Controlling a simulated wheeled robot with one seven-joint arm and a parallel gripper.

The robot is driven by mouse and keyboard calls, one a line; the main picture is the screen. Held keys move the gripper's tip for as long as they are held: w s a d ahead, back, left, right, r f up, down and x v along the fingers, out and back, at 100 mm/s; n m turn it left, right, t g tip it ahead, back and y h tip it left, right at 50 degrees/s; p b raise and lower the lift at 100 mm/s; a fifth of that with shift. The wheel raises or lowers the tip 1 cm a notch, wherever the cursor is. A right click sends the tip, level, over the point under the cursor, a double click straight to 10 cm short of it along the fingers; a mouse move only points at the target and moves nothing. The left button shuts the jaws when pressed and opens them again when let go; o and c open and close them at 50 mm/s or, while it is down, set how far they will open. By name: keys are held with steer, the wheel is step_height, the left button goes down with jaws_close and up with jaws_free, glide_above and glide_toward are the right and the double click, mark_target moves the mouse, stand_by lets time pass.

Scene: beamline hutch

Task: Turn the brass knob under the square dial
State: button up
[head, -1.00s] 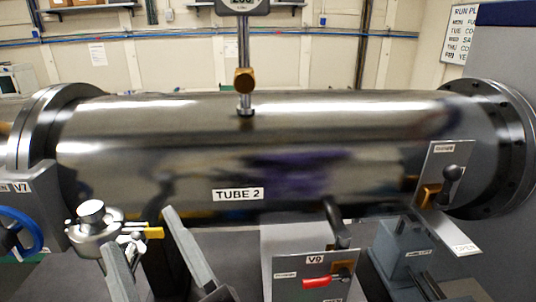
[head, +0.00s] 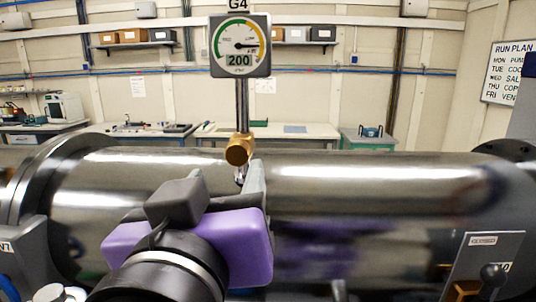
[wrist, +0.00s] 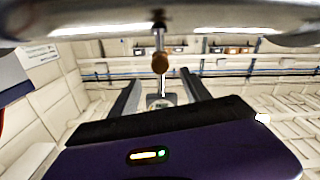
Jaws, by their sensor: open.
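The square dial (head: 240,45), labelled G4 and showing 200, stands on a thin stem above the steel tube. The brass knob (head: 239,149) is on the stem below it, and also shows in the wrist view (wrist: 160,62), which looks upside down. My gripper (head: 228,178) is open and empty, just below the knob in the head view. In the wrist view my gripper (wrist: 160,74) has one finger on each side of the stem's line, with the knob near the fingertips. I cannot tell the depth gap. The dial is partly hidden in the wrist view.
The large steel tube (head: 370,190) runs across below the knob, close to my gripper. A panel with a lever (head: 484,265) stands at the lower right. Benches (head: 300,133) and wall shelves are farther back. The space around the dial is clear.

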mark_target(237, 157)
steer(key=shift+w+d+f+p, duration=0.1)
steer(key=shift+w+p, duration=0.45)
steer(key=shift+w, duration=1.4)
steer(key=shift+w+d+p, duration=0.1)
steer(key=shift+w+p, duration=0.4)
steer(key=shift+w, duration=1.45)
jaws_close()
